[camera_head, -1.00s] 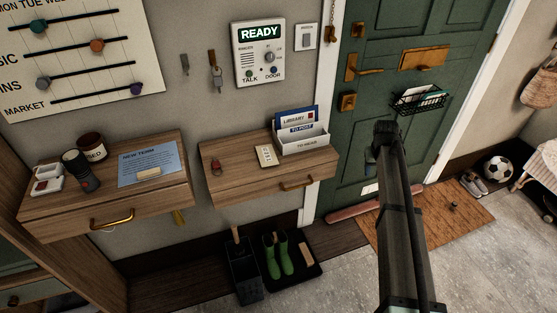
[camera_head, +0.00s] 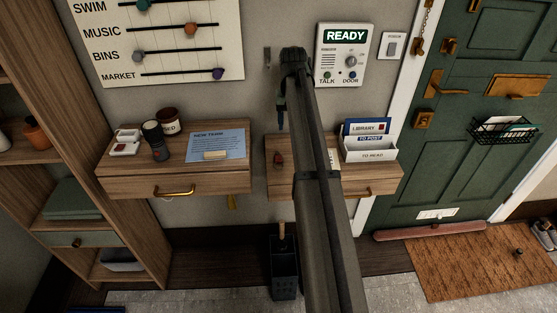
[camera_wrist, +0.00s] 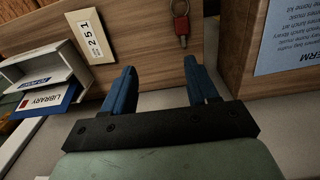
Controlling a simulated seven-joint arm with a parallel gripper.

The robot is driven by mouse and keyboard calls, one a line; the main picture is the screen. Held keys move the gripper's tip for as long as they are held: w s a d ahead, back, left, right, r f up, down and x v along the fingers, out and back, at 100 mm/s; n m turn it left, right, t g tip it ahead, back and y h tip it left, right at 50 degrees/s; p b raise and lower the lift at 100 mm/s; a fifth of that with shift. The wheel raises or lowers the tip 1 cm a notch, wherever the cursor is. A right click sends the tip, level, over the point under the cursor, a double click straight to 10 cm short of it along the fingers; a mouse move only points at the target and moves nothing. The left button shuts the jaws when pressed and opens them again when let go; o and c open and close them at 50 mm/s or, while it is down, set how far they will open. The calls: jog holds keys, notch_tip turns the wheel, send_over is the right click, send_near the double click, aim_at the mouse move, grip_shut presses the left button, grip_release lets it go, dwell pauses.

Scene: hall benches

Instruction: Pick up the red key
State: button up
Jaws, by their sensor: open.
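The red key (camera_head: 278,159) lies on the top of the right wooden wall shelf (camera_head: 282,184), near its left end. In the wrist view the red key (camera_wrist: 181,9) shows at the upper middle, with a red head and a small metal part. My gripper (camera_wrist: 160,70) is open and empty, its two blue fingers apart, and the key is beyond the fingertips, slightly to the right. In the head view my gripper (camera_head: 281,108) is partly hidden by my own arm, above and behind the shelf top. My arm covers the middle of that shelf.
A letter rack (camera_head: 370,148) stands at the shelf's right end. A card reading 251 (camera_wrist: 91,36) lies between rack and key. The left shelf (camera_head: 125,182) holds a blue notice (camera_head: 216,146), a dark cylinder (camera_head: 156,141) and a jar. The intercom panel (camera_head: 341,55) is on the wall.

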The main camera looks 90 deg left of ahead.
jog(key=s, duration=0.3)
send_over(278, 158)
jog(key=f, duration=0.8)
jog(key=shift+w+a, duration=0.15)
jog(key=shift+w, duration=0.1)
jog(key=shift+s+f, duration=0.2)
jog(key=shift+f, duration=2.4)
jog(key=shift+c, duration=0.3)
grip_shut()
